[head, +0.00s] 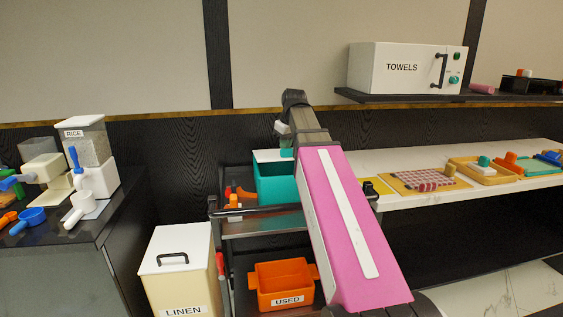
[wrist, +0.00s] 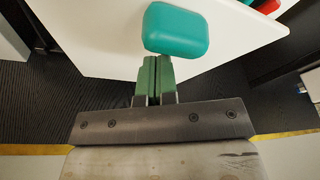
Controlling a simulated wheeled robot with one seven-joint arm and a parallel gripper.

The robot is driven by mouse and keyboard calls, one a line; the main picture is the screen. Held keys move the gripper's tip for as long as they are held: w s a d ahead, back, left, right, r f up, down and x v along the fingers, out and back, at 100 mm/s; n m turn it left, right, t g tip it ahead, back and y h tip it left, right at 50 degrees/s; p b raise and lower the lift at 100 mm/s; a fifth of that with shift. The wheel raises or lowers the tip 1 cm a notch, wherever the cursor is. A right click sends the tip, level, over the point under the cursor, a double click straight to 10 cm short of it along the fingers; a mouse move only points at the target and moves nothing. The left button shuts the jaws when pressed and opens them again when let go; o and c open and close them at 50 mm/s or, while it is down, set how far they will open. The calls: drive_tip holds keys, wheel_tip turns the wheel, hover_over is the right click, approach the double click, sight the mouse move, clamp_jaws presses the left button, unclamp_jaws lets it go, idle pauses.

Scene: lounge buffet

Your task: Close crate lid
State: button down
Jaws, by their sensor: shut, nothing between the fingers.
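The teal crate (head: 280,184) stands on the dark cart, partly hidden by my arm. A white panel, apparently its lid (head: 268,156), shows raised at the back of the crate. In the wrist view the white lid (wrist: 105,35) fills the upper middle, with a rounded teal handle (wrist: 176,29) on it. My gripper (wrist: 153,62) has its green fingers shut together and empty, with their tips right at the handle's lower edge. I cannot tell whether they touch it. In the head view my wrist is above and behind the crate, and the fingers are mostly hidden.
The cart (head: 262,224) has a front rail and small orange items beside the crate. An orange USED bin (head: 284,272) is below. A LINEN box (head: 178,262) stands left. The white counter (head: 480,192) with trays is right, under the TOWELS cabinet (head: 395,72).

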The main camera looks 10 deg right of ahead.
sight(286, 157)
drive_tip(key=shift+s+f, duration=0.3)
drive_tip(key=shift+f, duration=0.4)
drive_tip(key=shift+s+f, duration=0.25)
drive_tip(key=shift+f, duration=0.7)
drive_tip(key=shift+s+f, duration=0.15)
drive_tip(key=shift+f, duration=0.6)
drive_tip(key=shift+w+a+r+v, duration=0.15)
drive_tip(key=shift+w+v, duration=0.1)
drive_tip(key=shift+v, duration=1.05)
drive_tip(key=shift+w+a+v, duration=0.15)
drive_tip(key=shift+w+v, duration=0.15)
drive_tip(key=shift+v, duration=1)
drive_tip(key=shift+w+a+r+v, duration=0.1)
drive_tip(key=shift+w+a+v, duration=0.15)
drive_tip(key=shift+v, duration=1.1)
drive_tip(key=shift+r, duration=0.45)
drive_tip(key=shift+s, duration=0.1)
